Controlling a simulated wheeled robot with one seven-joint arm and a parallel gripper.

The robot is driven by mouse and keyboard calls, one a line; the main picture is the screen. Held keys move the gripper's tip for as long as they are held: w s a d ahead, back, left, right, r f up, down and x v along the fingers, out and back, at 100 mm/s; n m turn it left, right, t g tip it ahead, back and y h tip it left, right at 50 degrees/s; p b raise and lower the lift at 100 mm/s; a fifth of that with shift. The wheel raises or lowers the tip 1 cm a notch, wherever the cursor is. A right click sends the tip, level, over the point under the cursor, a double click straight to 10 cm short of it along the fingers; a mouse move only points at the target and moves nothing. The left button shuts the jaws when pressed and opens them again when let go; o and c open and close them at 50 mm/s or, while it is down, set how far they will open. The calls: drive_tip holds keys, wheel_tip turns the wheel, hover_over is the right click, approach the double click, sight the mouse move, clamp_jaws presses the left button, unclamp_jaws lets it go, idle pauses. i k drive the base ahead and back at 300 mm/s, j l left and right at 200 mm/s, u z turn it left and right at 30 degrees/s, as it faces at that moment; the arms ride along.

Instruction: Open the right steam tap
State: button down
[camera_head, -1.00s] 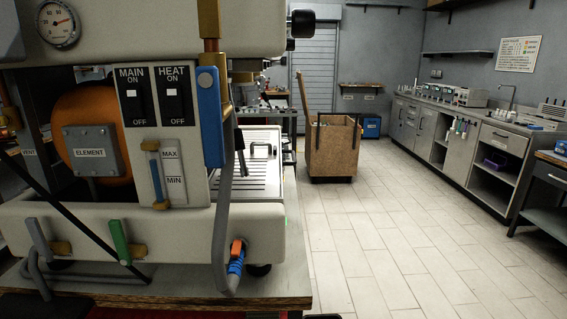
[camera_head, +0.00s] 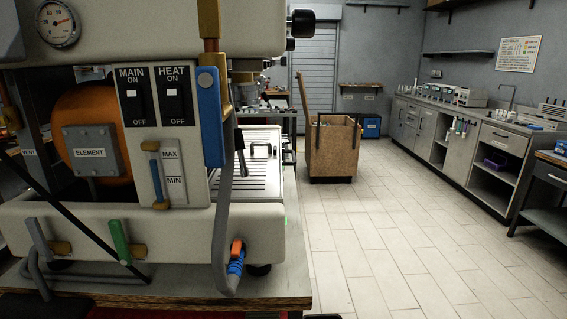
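The boiler machine (camera_head: 110,234) stands on a bench at the left, its front panel open to view. A black knob (camera_head: 302,23) sticks out from the right end of its upper body; it looks like the right steam tap, though no label shows on it. Whether it is open or closed cannot be told. A brass fitting (camera_head: 208,22) and a blue lever (camera_head: 210,117) sit on the machine's right front, left of the knob. My gripper is not in view, so its distance from the knob and its state do not show.
The machine's front carries a pressure gauge (camera_head: 58,24), MAIN and HEAT switches (camera_head: 172,96), and a green lever (camera_head: 119,241). The wooden bench edge (camera_head: 210,300) runs below. A wooden bin (camera_head: 331,148) stands behind. The tiled floor (camera_head: 400,245) at the right is clear.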

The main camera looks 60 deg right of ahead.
sight(291, 41)
drive_tip(key=i+l+z, duration=0.1)
drive_tip(key=l+z, duration=0.15)
drive_tip(key=l, duration=0.15)
drive_tip(key=i+l+z, duration=0.1)
drive_tip(key=l+z, duration=0.2)
drive_tip(key=i+l+z, duration=0.25)
drive_tip(key=l, duration=0.15)
drive_tip(key=k, duration=0.1)
